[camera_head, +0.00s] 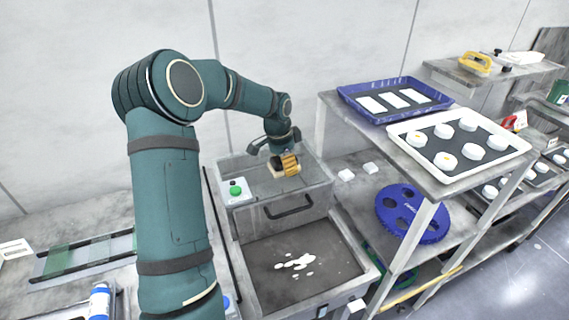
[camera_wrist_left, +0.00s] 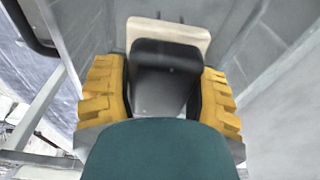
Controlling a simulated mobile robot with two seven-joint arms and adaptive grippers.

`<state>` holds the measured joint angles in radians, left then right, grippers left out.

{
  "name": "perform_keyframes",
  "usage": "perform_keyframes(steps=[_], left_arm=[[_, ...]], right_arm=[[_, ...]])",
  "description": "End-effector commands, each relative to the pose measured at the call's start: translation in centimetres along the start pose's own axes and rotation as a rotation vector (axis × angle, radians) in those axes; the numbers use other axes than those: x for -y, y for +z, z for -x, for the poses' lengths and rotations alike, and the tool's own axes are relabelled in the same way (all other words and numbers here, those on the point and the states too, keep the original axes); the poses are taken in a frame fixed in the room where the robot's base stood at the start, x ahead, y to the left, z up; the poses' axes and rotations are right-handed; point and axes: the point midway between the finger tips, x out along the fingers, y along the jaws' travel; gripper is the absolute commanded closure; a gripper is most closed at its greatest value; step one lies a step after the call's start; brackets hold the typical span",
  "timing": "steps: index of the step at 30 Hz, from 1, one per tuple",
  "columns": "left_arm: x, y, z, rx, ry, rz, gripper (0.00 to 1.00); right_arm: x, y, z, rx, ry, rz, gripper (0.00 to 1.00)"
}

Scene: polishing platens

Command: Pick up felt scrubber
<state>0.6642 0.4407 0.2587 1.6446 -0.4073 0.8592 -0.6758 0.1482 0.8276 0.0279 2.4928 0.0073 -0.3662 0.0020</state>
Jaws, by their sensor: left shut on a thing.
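The felt scrubber (camera_wrist_left: 168,52) has a black handle on a beige block. In the left wrist view it sits between the two yellow ribbed fingers of my left gripper (camera_wrist_left: 163,88), which is shut on its handle. In the head view my left gripper (camera_head: 286,165) is over the back part of the metal basin unit, with a beige edge of the scrubber showing beside the fingers. Whether the scrubber touches the surface below it cannot be told. My right gripper is not in view.
The basin (camera_head: 305,268) with white splashes lies in front, and a green button box (camera_head: 235,191) stands to the left. A shelf at the right carries a blue tray (camera_head: 431,108), a white tray (camera_head: 504,172) with white pucks, and a blue holed disc (camera_head: 409,230) lower down.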

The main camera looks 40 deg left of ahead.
Motion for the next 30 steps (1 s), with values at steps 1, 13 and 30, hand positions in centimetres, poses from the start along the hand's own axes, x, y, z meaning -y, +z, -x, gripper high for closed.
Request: perform_keyframes(steps=[1, 13, 30], left_arm=[[0.0, -0.1, 0.3, -0.001, -0.002, 0.000, 0.81], [0.1, -1.1, 6.9, -0.004, -0.005, -0.001, 0.81], [0.0, -1.5, 9.9, -0.001, 0.000, 0.000, 0.41]], right_arm=[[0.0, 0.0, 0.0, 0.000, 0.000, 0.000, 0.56], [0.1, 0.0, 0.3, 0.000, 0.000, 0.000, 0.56], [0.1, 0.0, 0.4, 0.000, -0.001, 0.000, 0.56]])
